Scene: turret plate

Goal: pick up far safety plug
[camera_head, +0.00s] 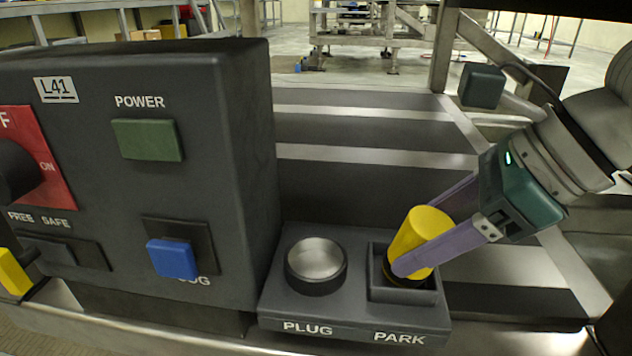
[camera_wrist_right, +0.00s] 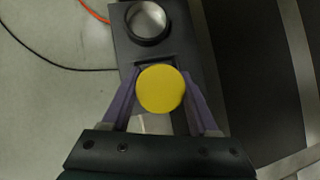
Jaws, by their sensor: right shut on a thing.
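The safety plug, a yellow cylinder (camera_head: 421,232), stands slightly tilted in the square PARK recess (camera_head: 405,293) of a dark block. My right gripper (camera_head: 415,250) comes in from the right with its purple fingers on both sides of the plug. It is shut on the plug. In the right wrist view the plug's round yellow top (camera_wrist_right: 160,90) sits between the two fingers. The plug's lower end is hidden inside the recess. My left gripper is not in view.
Beside PARK is the round metal PLUG socket (camera_head: 316,262), empty. A dark control box (camera_head: 215,110) labelled L41 stands at the left, with a green POWER button (camera_head: 147,139), a blue button (camera_head: 171,259) and a red switch panel (camera_head: 45,165). Another yellow piece (camera_head: 14,273) shows at the left edge.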

